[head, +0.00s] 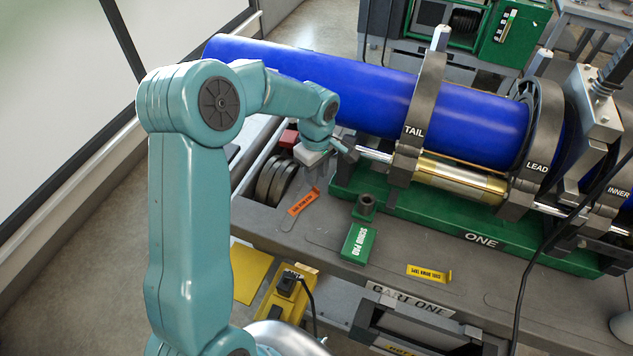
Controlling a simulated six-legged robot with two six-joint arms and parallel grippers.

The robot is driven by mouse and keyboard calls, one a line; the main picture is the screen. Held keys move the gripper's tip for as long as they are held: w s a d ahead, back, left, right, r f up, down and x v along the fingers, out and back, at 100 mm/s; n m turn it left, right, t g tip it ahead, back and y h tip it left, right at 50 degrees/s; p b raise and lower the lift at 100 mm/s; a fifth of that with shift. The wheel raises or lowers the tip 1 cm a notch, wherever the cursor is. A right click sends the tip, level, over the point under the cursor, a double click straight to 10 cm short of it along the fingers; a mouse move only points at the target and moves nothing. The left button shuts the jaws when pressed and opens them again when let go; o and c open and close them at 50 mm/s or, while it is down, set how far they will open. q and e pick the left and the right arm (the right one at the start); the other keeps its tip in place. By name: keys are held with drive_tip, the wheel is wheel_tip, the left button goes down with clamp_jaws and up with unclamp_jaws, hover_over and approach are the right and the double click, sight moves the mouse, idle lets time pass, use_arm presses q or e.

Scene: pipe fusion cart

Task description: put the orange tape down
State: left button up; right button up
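The orange tape (303,201), a short strip with dark lettering, appears to lie on the grey cart top (400,240), at a slant, near an outlined spot. My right gripper is out of view.
A green scrub pad box (359,243), a dark socket-like cylinder (365,206) and a yellow tape (429,273) are on the cart top. The blue pipe (370,88) in the TAIL (414,130) and LEAD (537,165) clamps blocks the back. Dark rings (275,181) stand at left.

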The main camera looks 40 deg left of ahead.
use_arm(q)
wheel_tip(320, 180, up, 8)
drive_tip(key=shift+f, duration=0.2)
drive_tip(key=shift+s+d+f, duration=0.1)
idle(0.5)
